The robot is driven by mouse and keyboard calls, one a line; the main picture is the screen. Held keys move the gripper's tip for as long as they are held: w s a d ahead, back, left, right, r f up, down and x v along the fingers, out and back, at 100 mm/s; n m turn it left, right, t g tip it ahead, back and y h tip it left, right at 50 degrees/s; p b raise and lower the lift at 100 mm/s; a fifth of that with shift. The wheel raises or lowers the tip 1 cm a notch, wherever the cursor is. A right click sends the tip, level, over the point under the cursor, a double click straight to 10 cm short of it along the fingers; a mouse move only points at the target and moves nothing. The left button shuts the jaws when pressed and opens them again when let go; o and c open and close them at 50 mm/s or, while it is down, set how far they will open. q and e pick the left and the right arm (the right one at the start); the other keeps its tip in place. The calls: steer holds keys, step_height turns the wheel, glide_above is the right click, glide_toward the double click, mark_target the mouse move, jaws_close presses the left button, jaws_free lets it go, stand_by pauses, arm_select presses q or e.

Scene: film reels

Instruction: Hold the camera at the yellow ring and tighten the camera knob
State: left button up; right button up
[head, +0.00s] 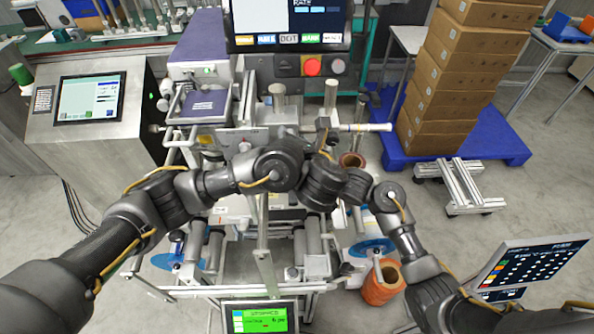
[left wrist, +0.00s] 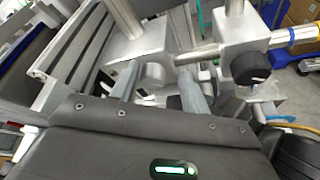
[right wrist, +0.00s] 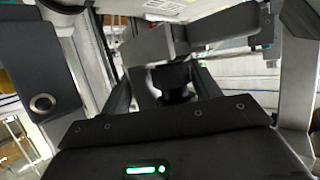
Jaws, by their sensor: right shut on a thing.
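My right gripper (right wrist: 165,85) is shut on a dark knob (right wrist: 176,78), which shows between its two fingers in the right wrist view. My left gripper (left wrist: 160,80) appears open, its grey fingers apart beside a metal bracket; I cannot tell whether they touch anything. A black round knob (left wrist: 250,67) sits on a metal clamp block to the right in the left wrist view. A banded rod (left wrist: 295,37) with blue and yellowish parts is beyond it. I cannot make out the camera or its yellow ring with certainty. In the head view my arms hide both fingertips.
The machine's frame and rollers (head: 308,245) lie close under my arms. A monitor (head: 290,20) and a red button (head: 312,67) are behind. Stacked cartons (head: 455,75) stand on a blue pallet at the back right. A small green display (head: 260,318) is in front.

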arm_select(q)
steer(key=shift+a, duration=0.2)
arm_select(e)
steer(key=o, duration=1.1)
steer(key=shift+s+a, duration=0.25)
steer(key=shift+a, duration=0.1)
steer(key=o, duration=0.4)
steer(key=shift+s+r, duration=0.1)
steer(key=shift+s, duration=0.05)
steer(key=shift+d, duration=0.1)
steer(key=shift+d+r+p, duration=0.15)
steer(key=shift+d+p, duration=0.1)
steer(key=shift+p, duration=0.15)
arm_select(q)
steer(key=r+p, duration=0.1)
steer(key=r, duration=0.1)
steer(key=r+p, duration=0.2)
steer(key=shift+s+a+r+p, duration=0.2)
steer(key=shift+r+p, duration=0.75)
arm_select(e)
steer(key=v, duration=0.5)
steer(key=shift+d, duration=0.25)
